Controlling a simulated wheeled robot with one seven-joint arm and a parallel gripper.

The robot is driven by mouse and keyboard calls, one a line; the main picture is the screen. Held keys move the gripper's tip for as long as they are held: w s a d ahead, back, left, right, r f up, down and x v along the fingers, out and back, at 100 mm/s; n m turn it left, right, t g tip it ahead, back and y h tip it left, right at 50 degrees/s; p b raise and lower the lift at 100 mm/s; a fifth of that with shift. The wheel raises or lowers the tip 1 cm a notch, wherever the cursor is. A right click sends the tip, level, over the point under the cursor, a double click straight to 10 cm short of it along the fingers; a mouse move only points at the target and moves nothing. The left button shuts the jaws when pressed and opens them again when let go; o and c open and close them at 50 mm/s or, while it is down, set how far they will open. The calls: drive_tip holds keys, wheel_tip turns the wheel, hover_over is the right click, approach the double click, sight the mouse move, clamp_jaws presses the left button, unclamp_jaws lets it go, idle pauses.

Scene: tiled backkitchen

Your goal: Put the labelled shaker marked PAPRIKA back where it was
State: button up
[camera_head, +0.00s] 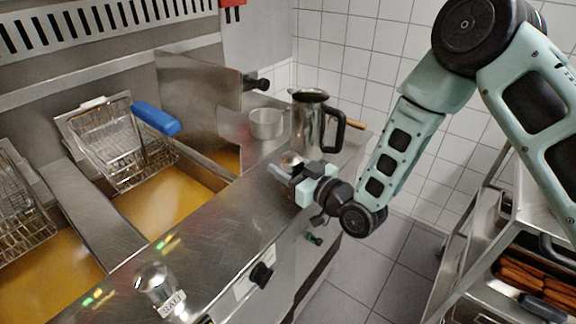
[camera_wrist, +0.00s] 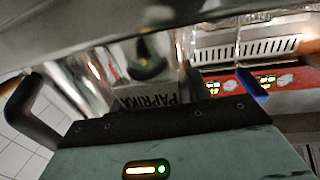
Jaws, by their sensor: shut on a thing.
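The shaker marked PAPRIKA (camera_wrist: 150,97) shows close up in the wrist view, its label upside down. In the head view its rounded metal top (camera_head: 291,160) shows between the fingers of my gripper (camera_head: 292,174). My gripper is shut on this shaker, at the far end of the steel counter (camera_head: 215,248). The lower part of the shaker is hidden by my gripper in the head view. I cannot tell whether its base touches the counter. A second metal shaker, marked SALT (camera_head: 158,284), stands at the near end of the counter.
A steel jug (camera_head: 307,123) with a black handle stands just behind my gripper, and a small metal pot (camera_head: 266,123) is left of it. Fryer oil (camera_head: 165,200) and a blue-handled basket (camera_head: 112,150) lie left. The counter's middle is clear.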

drive_tip(key=o, duration=1.1)
drive_tip(key=shift+f, duration=0.1)
drive_tip(key=shift+c, duration=0.2)
drive_tip(key=shift+r, duration=0.2)
drive_tip(key=b+v, duration=0.3)
drive_tip(key=v, duration=0.9)
drive_tip(key=s+d+r+g+h, duration=0.2)
drive_tip(key=s+g+h, duration=0.4)
drive_tip(key=s, duration=0.5)
drive_tip(key=s+d+r+m+g+h, duration=0.1)
drive_tip(key=s+d+r+g+h, duration=0.2)
drive_tip(key=s+g+h, duration=0.3)
drive_tip(key=s+r+g, duration=0.1)
drive_tip(key=s, duration=0.4)
drive_tip(key=shift+s+r, duration=0.3)
drive_tip(key=shift+s, duration=0.05)
drive_tip(key=shift+d, duration=0.1)
